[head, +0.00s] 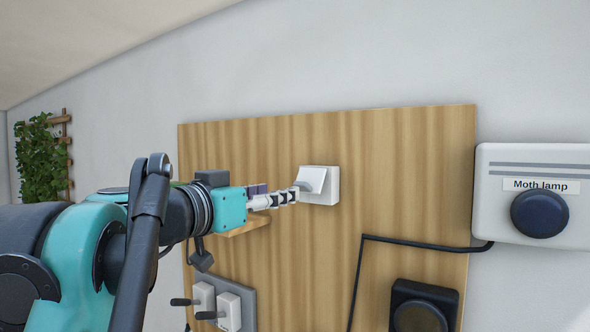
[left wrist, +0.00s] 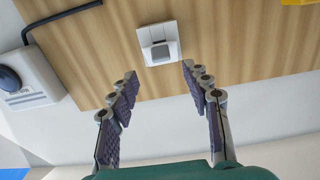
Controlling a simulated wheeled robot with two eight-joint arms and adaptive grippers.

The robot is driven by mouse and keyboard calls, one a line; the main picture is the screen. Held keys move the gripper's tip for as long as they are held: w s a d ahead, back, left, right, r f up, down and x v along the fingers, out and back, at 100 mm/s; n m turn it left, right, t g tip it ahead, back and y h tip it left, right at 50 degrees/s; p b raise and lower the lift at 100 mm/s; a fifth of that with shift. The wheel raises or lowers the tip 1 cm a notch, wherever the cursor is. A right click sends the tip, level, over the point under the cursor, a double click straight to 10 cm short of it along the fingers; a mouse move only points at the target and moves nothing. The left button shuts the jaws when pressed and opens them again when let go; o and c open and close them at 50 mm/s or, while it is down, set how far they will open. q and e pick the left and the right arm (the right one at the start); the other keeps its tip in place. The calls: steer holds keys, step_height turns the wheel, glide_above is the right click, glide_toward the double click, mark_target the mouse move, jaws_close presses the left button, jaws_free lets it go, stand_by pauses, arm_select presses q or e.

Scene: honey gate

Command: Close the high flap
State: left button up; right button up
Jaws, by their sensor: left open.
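The high flap (head: 313,179) is a white lid on a small white wall box (head: 333,186), fixed to the upper part of a wooden board. It stands tilted out from the box at its lower edge. The box and flap also show in the left wrist view (left wrist: 157,34), at the top middle, beyond my fingertips. My left gripper (head: 293,194) comes in from the left, just in front of the flap; in the left wrist view (left wrist: 160,74) its fingers are spread apart with nothing between them. I cannot tell whether a fingertip touches the flap. My right gripper is out of view.
The wooden board (head: 400,170) hangs on a pale wall. A Moth lamp box (head: 496,217) with a dark knob is at right, its black cable (head: 420,243) crossing the board. A black round device (head: 420,308) and white switches (head: 228,309) with dark levers sit lower down.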

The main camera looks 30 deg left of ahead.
mark_target(299, 186)
arm_select(q)
steer(key=w, duration=0.2)
steer(key=w+p, duration=0.1)
steer(key=w, duration=0.2)
steer(key=w+p, duration=0.1)
steer(key=w, duration=0.1)
steer(key=shift+w+d+r, duration=0.1)
steer(key=shift+w+d, duration=0.25)
steer(key=shift+w, duration=0.05)
steer(key=shift+s, duration=0.1)
steer(key=shift+c, duration=0.6)
jaws_close()
